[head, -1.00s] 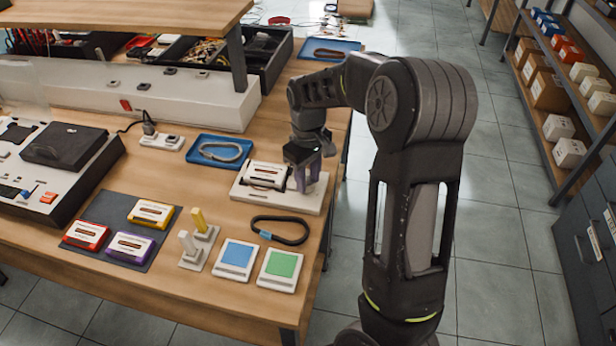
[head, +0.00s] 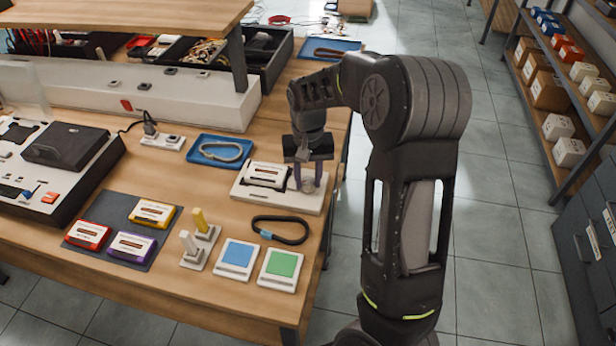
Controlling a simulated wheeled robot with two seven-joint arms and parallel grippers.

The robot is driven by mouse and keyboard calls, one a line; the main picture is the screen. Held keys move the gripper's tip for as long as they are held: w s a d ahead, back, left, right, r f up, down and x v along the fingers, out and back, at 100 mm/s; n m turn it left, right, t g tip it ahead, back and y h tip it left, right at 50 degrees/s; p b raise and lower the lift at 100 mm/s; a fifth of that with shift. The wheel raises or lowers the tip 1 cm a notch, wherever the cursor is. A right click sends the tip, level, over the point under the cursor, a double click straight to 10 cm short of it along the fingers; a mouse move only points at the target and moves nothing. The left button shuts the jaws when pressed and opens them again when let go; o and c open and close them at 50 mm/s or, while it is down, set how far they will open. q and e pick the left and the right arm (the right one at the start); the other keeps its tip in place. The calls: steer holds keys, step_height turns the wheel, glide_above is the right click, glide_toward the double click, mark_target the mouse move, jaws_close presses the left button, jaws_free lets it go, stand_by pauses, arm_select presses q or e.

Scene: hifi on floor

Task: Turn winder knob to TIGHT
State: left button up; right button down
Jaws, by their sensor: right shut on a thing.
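The winder (head: 240,190) is a white, flat device near the table's right edge, with a white cassette (head: 266,174) seated in its left part. Its round, pale knob (head: 308,186) is at the right part of the device. My right gripper (head: 307,182) reaches down from above, its fingers on either side of the knob and shut on it. Any marking for TIGHT is too small or hidden to read. My left gripper is not in view.
A dark cable loop (head: 281,230) lies in front of the winder, and a blue tray (head: 219,150) with a grey loop is behind left. Blue (head: 236,259) and green (head: 280,264) pads, small upright posts and several cassettes on a dark mat (head: 117,212) stand nearer.

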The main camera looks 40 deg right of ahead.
mark_target(308, 181)
stand_by(0.3)
steer(key=c, duration=1)
jaws_free()
step_height(308, 181, up, 8)
steer(key=shift+f, duration=0.1)
